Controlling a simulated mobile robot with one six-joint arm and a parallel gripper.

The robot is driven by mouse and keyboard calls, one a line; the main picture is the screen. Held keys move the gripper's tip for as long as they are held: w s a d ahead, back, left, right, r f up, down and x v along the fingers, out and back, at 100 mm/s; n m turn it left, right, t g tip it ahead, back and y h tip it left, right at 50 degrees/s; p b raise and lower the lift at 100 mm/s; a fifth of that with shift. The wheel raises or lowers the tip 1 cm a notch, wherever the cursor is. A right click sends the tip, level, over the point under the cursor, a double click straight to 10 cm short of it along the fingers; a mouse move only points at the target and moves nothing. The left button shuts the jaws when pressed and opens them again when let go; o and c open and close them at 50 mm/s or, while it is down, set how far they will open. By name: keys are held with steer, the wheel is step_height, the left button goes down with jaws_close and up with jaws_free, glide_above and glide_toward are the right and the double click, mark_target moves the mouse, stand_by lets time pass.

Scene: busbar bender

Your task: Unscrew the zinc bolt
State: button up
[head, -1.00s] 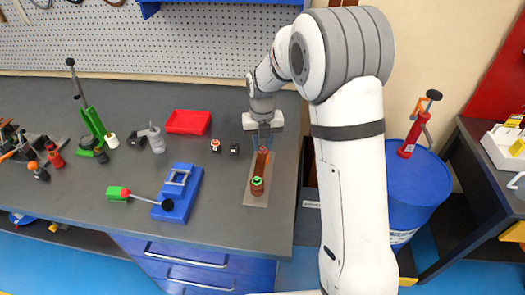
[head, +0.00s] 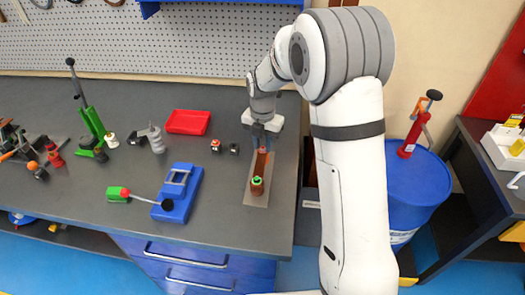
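My gripper (head: 267,139) points down over the far end of a flat grey plate (head: 258,198) at the right side of the bench. A copper-brown bar (head: 262,164) stands on this plate, with a brown post topped by a green-rimmed cap (head: 257,181) at its near end. My fingertips are at the far end of the bar, by a small reddish part. I cannot make out the zinc bolt; the fingers may hide it. The view is too small to show whether the fingers are open or shut.
A blue device (head: 178,192) and a green-and-red handled tool (head: 118,194) are left. A green lever press (head: 93,127) stands farther left. A blue drum (head: 414,180) stands right of the bench.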

steer(key=m, duration=0.5)
steer(key=m, duration=0.5)
steer(key=shift+m, duration=0.5)
steer(key=m, duration=0.5)
steer(key=shift+m, duration=0.3)
steer(key=shift+m, duration=0.6)
